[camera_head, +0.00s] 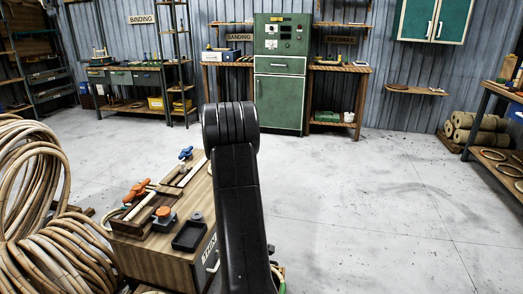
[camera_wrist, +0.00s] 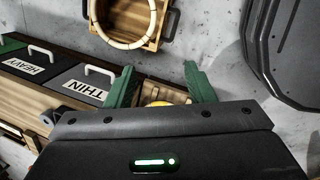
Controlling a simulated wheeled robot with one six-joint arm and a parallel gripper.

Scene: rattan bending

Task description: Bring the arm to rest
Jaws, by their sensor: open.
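My gripper (camera_wrist: 162,82) shows in the wrist view with its two green fingers spread apart. I see nothing clamped between them. A small yellow thing and a wooden surface show past the fingers, partly hidden by the gripper body. In the head view my black arm rises upright in the middle, in front of the wooden workbench (camera_head: 150,258); the gripper itself does not show there. In the wrist view, panels with handles, labelled THIN (camera_wrist: 85,88) and HEAVY (camera_wrist: 28,67), lie left of the fingers.
A wooden crate with a pale rattan ring (camera_wrist: 152,30) stands on the floor beyond the fingers. Large rattan coils (camera_head: 35,190) stand left of the bench. Clamps and a black tray (camera_head: 190,235) sit on the bench top. A green cabinet (camera_head: 280,98) stands at the back wall. The floor right is clear.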

